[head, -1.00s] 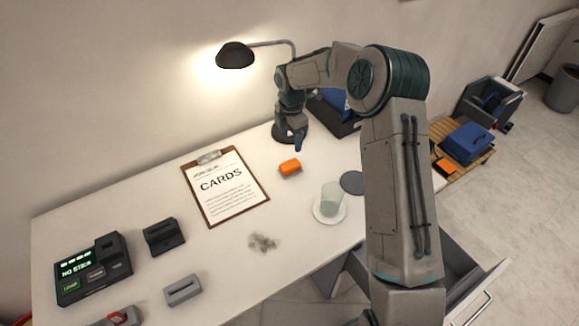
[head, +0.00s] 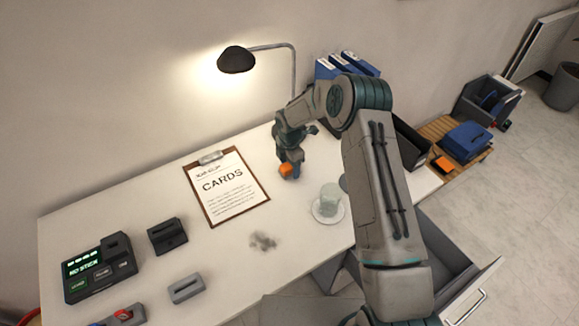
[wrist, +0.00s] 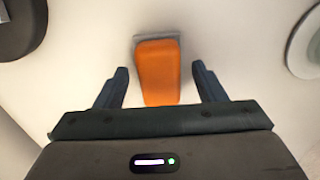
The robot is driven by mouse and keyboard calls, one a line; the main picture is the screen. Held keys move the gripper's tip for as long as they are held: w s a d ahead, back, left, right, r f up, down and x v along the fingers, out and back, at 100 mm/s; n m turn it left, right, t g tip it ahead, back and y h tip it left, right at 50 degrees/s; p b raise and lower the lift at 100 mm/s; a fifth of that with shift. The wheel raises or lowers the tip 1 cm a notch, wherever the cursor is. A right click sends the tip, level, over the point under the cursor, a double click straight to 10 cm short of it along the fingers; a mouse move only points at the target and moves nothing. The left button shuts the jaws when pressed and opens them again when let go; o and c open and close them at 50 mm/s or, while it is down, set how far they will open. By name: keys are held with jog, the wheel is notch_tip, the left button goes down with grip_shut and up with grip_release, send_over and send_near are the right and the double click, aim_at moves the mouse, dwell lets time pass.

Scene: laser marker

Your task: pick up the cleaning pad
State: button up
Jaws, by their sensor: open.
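The cleaning pad (head: 286,170) is a small orange block on the white table, to the right of the clipboard. In the wrist view the orange pad (wrist: 158,72) lies between my gripper's two fingers, with a grey strip along its far edge. My gripper (head: 289,172) is down at the pad and partly covers it in the head view. In the wrist view my gripper (wrist: 160,82) is open, with a gap between the pad and each finger.
A clipboard (head: 226,187) lies left of the pad. A glass (head: 329,196) on a white saucer (head: 327,217) stands to the right. A lamp (head: 237,60) stands behind.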

jog(key=shift+f, duration=0.1)
jog(key=shift+c, duration=0.3)
jog(key=c, duration=0.8)
jog(key=shift+c, duration=0.3)
jog(key=shift+r, duration=0.5)
jog(key=r+b, duration=0.1)
jog(key=d+r+b, duration=0.1)
jog(key=r, duration=0.1)
jog(key=shift+w+r, duration=0.1)
jog(key=shift+r, duration=0.1)
jog(key=d+r+b, duration=0.1)
jog(key=d+r, duration=0.5)
jog(key=d, duration=0.4)
jog(key=shift+s+d+r+b, duration=0.2)
jog(key=shift+d+r+b, duration=0.1)
jog(key=shift+d+b, duration=0.1)
